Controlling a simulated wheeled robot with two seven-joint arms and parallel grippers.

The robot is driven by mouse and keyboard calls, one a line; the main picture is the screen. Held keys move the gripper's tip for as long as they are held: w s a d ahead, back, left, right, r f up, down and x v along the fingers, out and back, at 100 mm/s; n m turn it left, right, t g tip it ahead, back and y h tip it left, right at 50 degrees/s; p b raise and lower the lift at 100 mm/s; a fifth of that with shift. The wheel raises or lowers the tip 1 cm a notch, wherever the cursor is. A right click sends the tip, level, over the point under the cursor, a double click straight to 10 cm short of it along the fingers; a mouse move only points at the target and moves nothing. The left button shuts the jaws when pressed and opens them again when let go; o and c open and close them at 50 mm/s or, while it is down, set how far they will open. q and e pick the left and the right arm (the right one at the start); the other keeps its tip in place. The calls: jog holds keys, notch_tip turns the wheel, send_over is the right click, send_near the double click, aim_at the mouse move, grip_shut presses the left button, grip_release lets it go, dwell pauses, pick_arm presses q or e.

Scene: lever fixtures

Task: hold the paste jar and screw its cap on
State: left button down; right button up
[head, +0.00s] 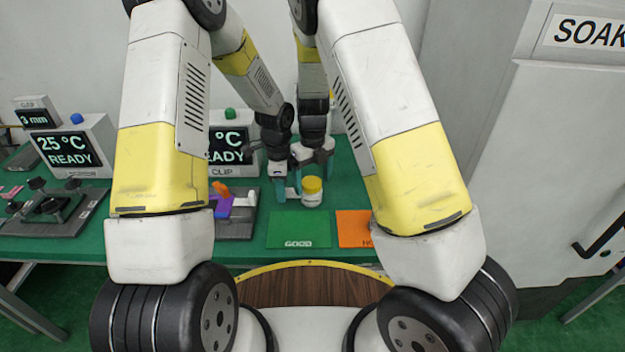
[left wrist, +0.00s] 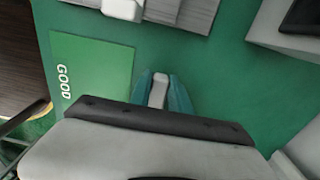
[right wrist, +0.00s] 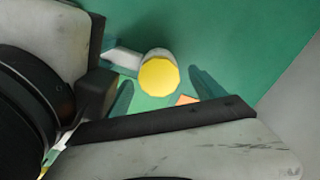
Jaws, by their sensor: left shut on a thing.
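The paste jar (head: 312,199) is a small whitish jar standing upright on the green table, with a yellow cap (head: 312,185) on top. In the right wrist view the cap (right wrist: 158,77) is seen from above. A white grip tab (right wrist: 122,57) runs to the jar's side there. My left gripper (head: 287,190) is shut on this tab (left wrist: 158,92), left of the jar; its own palm hides the jar in the left wrist view. My right gripper (head: 317,163) is open above and behind the jar, its fingers (right wrist: 164,92) apart around the cap. How tightly the cap sits I cannot tell.
A green GOOD mat (head: 299,230) lies in front of the jar, with an orange mat (head: 355,228) to its right. A grey fixture (head: 237,222) with purple and orange parts is left of them. Display boxes (head: 75,148) stand further left. A tall grey cabinet (head: 540,160) is at right.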

aim_at(311, 182)
jog(key=shift+r, duration=0.15)
jog(key=shift+w+a+r, duration=0.1)
jog(key=shift+r, duration=1.35)
